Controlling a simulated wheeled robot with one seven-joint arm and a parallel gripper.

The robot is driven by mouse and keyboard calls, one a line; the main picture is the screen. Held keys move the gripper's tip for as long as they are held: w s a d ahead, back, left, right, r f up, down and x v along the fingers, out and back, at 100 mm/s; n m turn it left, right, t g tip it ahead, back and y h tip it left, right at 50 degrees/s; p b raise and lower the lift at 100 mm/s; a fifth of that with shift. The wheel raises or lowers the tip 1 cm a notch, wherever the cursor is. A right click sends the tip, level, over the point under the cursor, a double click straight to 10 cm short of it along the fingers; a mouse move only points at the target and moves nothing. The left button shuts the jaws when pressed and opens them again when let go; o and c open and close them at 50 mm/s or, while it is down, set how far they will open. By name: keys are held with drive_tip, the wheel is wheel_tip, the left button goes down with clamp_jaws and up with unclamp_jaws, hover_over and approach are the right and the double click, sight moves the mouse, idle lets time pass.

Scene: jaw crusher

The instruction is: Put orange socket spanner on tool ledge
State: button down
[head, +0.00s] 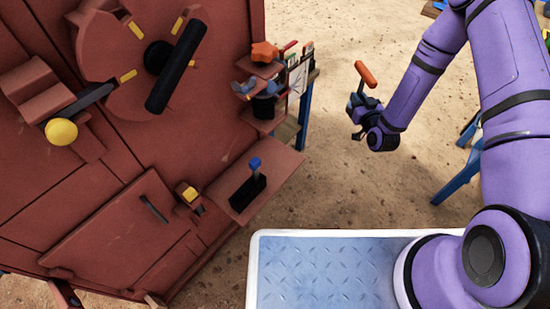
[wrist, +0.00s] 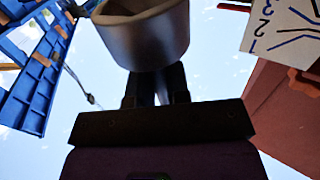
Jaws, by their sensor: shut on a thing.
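The orange socket spanner (head: 366,74) is held up in the air in the head view, tilted, with its orange part uppermost. My gripper (head: 360,97) is shut on its lower part. In the wrist view my gripper's dark fingers (wrist: 158,86) close below a greyish rounded piece (wrist: 145,35), which looks like part of the held spanner. A flat red-brown ledge (head: 281,165) juts from the machine, left of and below my gripper and well apart from it. I cannot tell for sure whether it is the tool ledge.
A black block with a blue-knobbed lever (head: 248,188) stands on the ledge. Above it, small stepped shelves carry an orange star knob (head: 264,52) and blue and dark pieces. A board with papers (head: 299,76) stands beside them. Open sandy ground lies between the shelves and my arm.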

drive_tip(key=s+a+f+n+g+y, duration=0.25)
drive_tip(key=s+a+f, duration=0.2)
drive_tip(key=f, duration=0.45)
drive_tip(key=s+a+f+n+g+y, duration=0.2)
drive_tip(key=s+a+f+n+y, duration=0.15)
drive_tip(key=s+f, duration=0.35)
drive_tip(key=s+a+f+n+g+y, duration=0.2)
drive_tip(key=s+a+f+y, duration=0.2)
drive_tip(key=f, duration=0.6)
hover_over(279, 163)
drive_tip(key=shift+s+r, duration=0.15)
drive_tip(key=shift+r, duration=0.05)
drive_tip(key=shift+f, duration=0.1)
drive_tip(key=c, duration=1.1)
unclamp_jaws()
drive_tip(key=shift+f, duration=0.1)
drive_tip(key=v, duration=1.2)
